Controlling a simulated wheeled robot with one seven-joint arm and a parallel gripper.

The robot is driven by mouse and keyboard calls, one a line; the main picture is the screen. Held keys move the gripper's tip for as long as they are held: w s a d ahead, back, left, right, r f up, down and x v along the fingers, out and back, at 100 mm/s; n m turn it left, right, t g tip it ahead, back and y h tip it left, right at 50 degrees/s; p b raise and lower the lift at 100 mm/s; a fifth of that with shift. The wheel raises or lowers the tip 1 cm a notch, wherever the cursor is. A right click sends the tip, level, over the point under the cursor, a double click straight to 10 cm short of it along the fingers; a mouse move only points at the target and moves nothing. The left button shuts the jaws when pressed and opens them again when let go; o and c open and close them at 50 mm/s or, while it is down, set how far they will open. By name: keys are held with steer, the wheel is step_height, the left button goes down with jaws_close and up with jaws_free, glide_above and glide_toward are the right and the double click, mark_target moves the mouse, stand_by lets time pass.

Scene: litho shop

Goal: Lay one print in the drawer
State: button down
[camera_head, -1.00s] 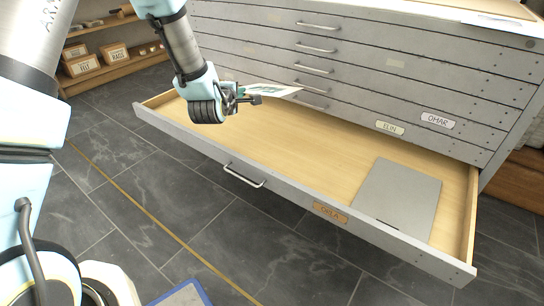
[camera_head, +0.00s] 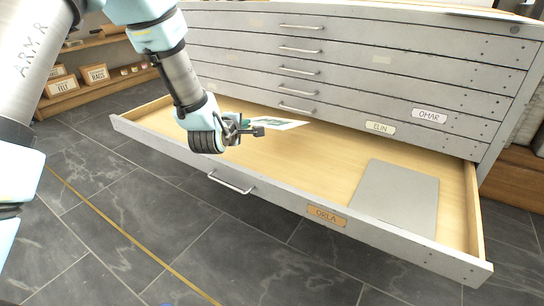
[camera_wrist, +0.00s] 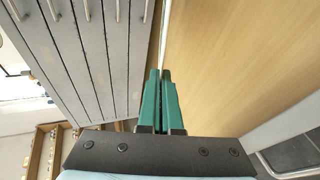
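The open drawer (camera_head: 269,200) is the cabinet's lowest visible one, with a wooden inside and an orange ORLA label (camera_head: 326,216). My gripper (camera_head: 258,129) is over the left part of this drawer. It is shut on one edge of a print (camera_head: 284,125), a white sheet with a dark green picture that sticks out to the right, roughly level. In the wrist view the green fingers (camera_wrist: 161,85) are close together, and the print (camera_wrist: 164,38) shows as a thin white edge-on line. The gap between print and drawer floor is hard to judge.
A flat grey board (camera_head: 397,197) lies in the drawer's right end. The drawer's middle floor is bare. The cabinet (camera_head: 350,55) rises behind with several shut drawers, labelled ELIN (camera_head: 380,128) and OMAR (camera_head: 429,116) among others. Shelves with boxes (camera_head: 95,75) stand at the far left.

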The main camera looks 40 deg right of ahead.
step_height(320, 180, down, 5)
steer(key=b, duration=0.3)
steer(key=shift+f, duration=0.1)
steer(key=c, duration=1.3)
jaws_free()
steer(key=shift+o, duration=0.2)
steer(key=shift+a, duration=0.1)
steer(key=p+v, duration=0.1)
steer(key=v, duration=0.7)
steer(key=shift+p, duration=0.35)
